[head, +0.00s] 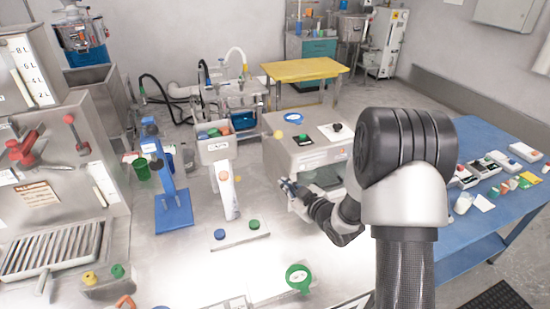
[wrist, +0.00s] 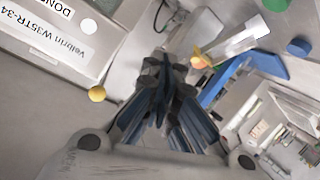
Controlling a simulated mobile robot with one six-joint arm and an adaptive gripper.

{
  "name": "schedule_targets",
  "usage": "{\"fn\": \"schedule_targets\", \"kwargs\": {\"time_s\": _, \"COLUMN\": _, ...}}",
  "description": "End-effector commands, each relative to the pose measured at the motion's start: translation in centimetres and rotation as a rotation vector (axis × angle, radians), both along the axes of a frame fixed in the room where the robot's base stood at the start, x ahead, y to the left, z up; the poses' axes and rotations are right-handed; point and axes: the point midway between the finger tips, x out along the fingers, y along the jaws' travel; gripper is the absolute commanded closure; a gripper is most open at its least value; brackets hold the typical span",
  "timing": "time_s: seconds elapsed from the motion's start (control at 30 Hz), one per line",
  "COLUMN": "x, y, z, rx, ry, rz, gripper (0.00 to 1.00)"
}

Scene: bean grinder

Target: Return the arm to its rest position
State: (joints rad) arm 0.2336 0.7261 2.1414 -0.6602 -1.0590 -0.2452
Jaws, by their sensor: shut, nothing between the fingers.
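My arm rises in the right foreground of the head view and reaches left. My gripper (head: 287,186) is beside the front of the steel box machine (head: 318,157). In the wrist view my gripper (wrist: 165,88) shows its dark fingers together with nothing between them. The machine's labelled face (wrist: 50,45) fills the upper left of the wrist view, apart from the fingers. My arm hides part of the machine's right side in the head view.
A white-handled upright tool (head: 228,192) and a blue stand (head: 173,208) are left of my gripper. A green-rimmed cup (head: 299,278) is on the steel table's front. A blue table (head: 480,135) with small boxes is to the right. Bare steel lies around the front buttons.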

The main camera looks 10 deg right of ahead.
Motion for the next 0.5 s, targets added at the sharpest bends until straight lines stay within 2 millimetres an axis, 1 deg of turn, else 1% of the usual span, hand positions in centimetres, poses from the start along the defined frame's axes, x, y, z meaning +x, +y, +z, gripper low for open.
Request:
{"fn": "schedule_targets", "kwargs": {"time_s": 0.07, "x": 0.0, "y": 0.0, "z": 0.1, "rx": -0.001, "ry": 0.000, "rz": -0.001, "gripper": 1.00}}
{"fn": "schedule_targets", "kwargs": {"time_s": 0.17, "x": 0.0, "y": -0.3, "z": 1.0, "rx": -0.015, "ry": 0.013, "rz": -0.019, "gripper": 1.00}}
{"fn": "schedule_targets", "kwargs": {"time_s": 0.27, "x": -0.2, "y": -1.0, "z": 3.1, "rx": -0.048, "ry": 0.053, "rz": -0.067, "gripper": 1.00}}
{"fn": "schedule_targets", "kwargs": {"time_s": 0.37, "x": -1.4, "y": -2.1, "z": 6.1, "rx": -0.082, "ry": 0.123, "rz": -0.151, "gripper": 1.00}}
{"fn": "schedule_targets", "kwargs": {"time_s": 0.4, "x": -2.3, "y": -2.6, "z": 7.4, "rx": -0.092, "ry": 0.157, "rz": -0.188, "gripper": 1.00}}
{"fn": "schedule_targets", "kwargs": {"time_s": 0.47, "x": -3.9, "y": -3.2, "z": 9.1, "rx": -0.098, "ry": 0.209, "rz": -0.248, "gripper": 1.00}}
{"fn": "schedule_targets", "kwargs": {"time_s": 0.5, "x": -5.1, "y": -3.6, "z": 10.2, "rx": -0.099, "ry": 0.244, "rz": -0.286, "gripper": 1.00}}
